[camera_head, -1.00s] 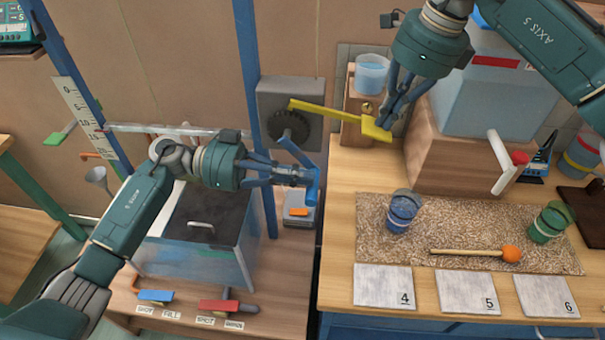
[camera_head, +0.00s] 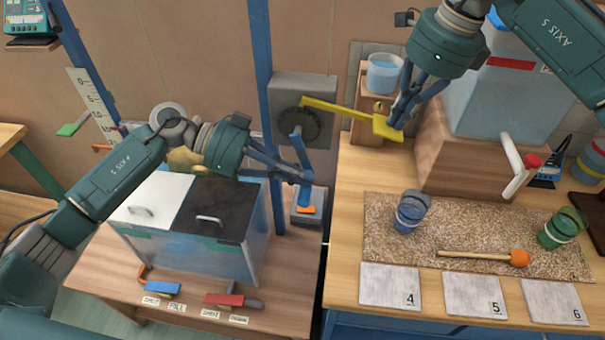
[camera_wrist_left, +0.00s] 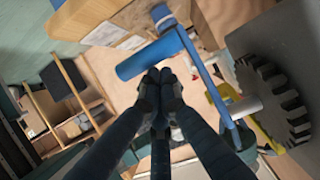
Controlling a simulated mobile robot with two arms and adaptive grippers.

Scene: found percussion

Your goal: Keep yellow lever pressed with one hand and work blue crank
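The blue crank (camera_head: 303,157) hangs from a dark toothed wheel (camera_head: 298,123) on a grey wall box. Its arm points down and slightly right. My left gripper (camera_head: 303,180) is beside the crank's handle. In the left wrist view, its fingertips (camera_wrist_left: 160,78) are together against or very near the side of the blue handle (camera_wrist_left: 151,56), which is not between them. The yellow lever (camera_head: 345,110) reaches right from the wheel box and ends in a flat paddle. My right gripper (camera_head: 397,122) has its fingers together at the paddle, apparently touching it.
A tank with white and black lids (camera_head: 213,208) stands below my left arm. A blue post (camera_head: 261,70) rises beside the wheel box. A grey box with an orange switch (camera_head: 307,212) sits below the crank.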

